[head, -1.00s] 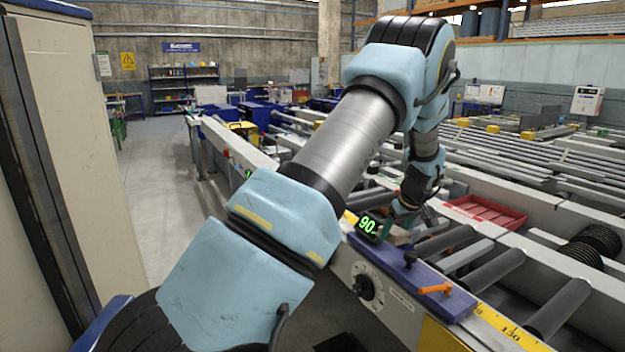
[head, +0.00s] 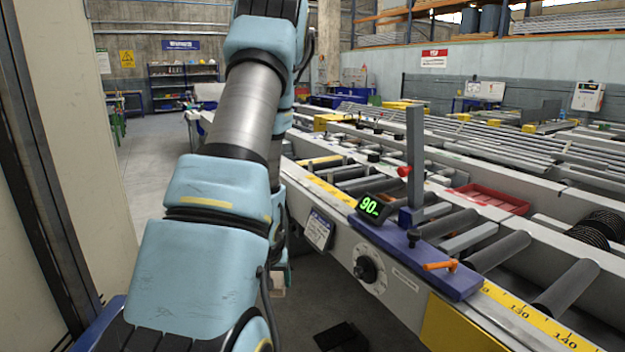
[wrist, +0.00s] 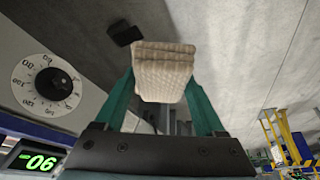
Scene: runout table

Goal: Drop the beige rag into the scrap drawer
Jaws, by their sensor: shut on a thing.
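The beige rag (wrist: 165,68) is folded in a thick, quilted-looking wad in the wrist view. My gripper (wrist: 165,85) is shut on it, with a green finger on each side. In the head view a small beige part of the rag (head: 278,286) shows low beside my arm, in front of the runout table's near side. My arm hides most of the gripper there. I cannot make out the scrap drawer for certain in either view.
The runout table (head: 400,290) has a dial (head: 366,269), a lit "90" display (head: 369,206) and a blue stop with an orange lever (head: 440,266). A black flat object (head: 341,337) lies on the floor. A cabinet (head: 85,130) stands left.

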